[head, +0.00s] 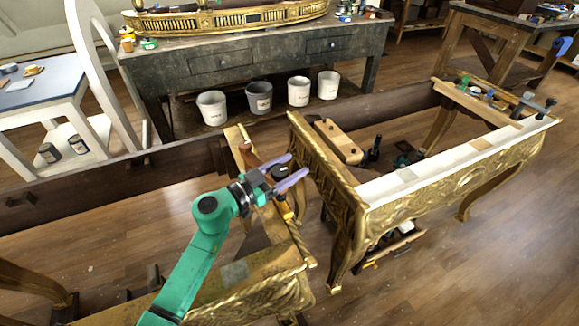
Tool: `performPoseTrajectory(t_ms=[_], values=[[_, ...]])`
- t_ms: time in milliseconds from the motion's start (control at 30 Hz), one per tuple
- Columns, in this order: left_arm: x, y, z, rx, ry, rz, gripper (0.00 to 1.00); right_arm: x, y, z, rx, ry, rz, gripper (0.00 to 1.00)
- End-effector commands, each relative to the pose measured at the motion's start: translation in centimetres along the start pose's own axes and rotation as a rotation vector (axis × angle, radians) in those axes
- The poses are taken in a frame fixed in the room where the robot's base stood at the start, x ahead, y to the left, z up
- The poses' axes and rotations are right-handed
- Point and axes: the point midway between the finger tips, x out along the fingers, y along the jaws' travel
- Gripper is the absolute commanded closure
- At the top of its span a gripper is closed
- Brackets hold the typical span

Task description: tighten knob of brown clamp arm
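My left gripper (298,164), with pale purple fingers on a green arm, is over the top of the narrow gilt piece at the centre. Its fingers are spread, with a gap between the tips. A small dark round part, which looks like the knob (281,171), shows between the fingers; I cannot tell whether they touch it. A brown wooden part that looks like the clamp arm (248,157) lies just left of the fingers, partly hidden by the gripper. My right gripper is not in view.
A gilt console (455,178) with a pale top stands to the right, with a wooden block (338,141) and dark tools behind its near end. A dark workbench (262,60) with several buckets beneath stands behind. Wooden floor is clear at the lower right.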

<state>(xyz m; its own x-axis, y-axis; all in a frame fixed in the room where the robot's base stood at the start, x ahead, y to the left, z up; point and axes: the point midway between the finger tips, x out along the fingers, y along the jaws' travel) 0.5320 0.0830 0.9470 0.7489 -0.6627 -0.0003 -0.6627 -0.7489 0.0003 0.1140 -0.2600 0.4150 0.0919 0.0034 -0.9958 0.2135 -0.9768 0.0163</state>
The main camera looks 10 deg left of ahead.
Motion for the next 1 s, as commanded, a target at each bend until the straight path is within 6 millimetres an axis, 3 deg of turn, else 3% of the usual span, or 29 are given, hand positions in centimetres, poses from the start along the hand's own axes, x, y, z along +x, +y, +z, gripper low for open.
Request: performPoseTrajectory(t_ms=[33, 133, 167, 567, 1000], values=[[-0.02, 0.0, 0.0, 0.0, 0.0, 0.0, 0.57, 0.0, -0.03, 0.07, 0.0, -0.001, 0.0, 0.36], [-0.03, -0.01, 0.0, 0.0, 0.0, 0.0, 0.96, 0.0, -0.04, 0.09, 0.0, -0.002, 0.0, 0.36], [-0.03, -0.01, 0.0, 0.0, 0.0, 0.0, 1.0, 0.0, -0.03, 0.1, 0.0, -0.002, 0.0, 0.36], [-0.04, 0.13, -0.07, 0.002, -0.002, 0.063, 1.0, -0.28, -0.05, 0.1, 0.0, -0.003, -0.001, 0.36], [-0.27, 0.93, 0.14, 0.004, -0.002, 0.395, 1.0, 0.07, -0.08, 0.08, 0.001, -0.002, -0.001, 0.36]])
